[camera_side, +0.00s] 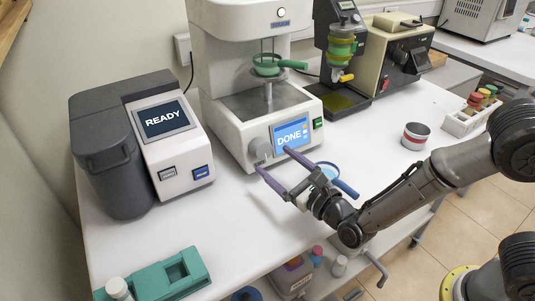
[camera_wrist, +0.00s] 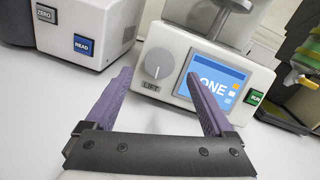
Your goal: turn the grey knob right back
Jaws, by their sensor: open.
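The grey knob (camera_side: 261,149) is on the front of the white machine (camera_side: 232,125), left of a blue screen (camera_side: 291,136) that reads DONE. In the wrist view the round knob (camera_wrist: 159,63) shows a pale pointer line and has a LIFT label below it. My gripper (camera_side: 272,160) has purple fingers and is open and empty, close in front of the machine's panel. In the wrist view its fingers (camera_wrist: 160,78) stand on either side of the knob in the picture, with the right finger over part of the screen. I see no contact with the knob.
A grey and white READY device (camera_side: 166,117) stands to the left. A green cup with a handle (camera_side: 268,66) sits on the machine's post. A blue-handled ring tool (camera_side: 343,186) lies near my gripper. A teal block (camera_side: 163,279), a tin (camera_side: 415,136) and a rack of bottles (camera_side: 459,122) are on the bench.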

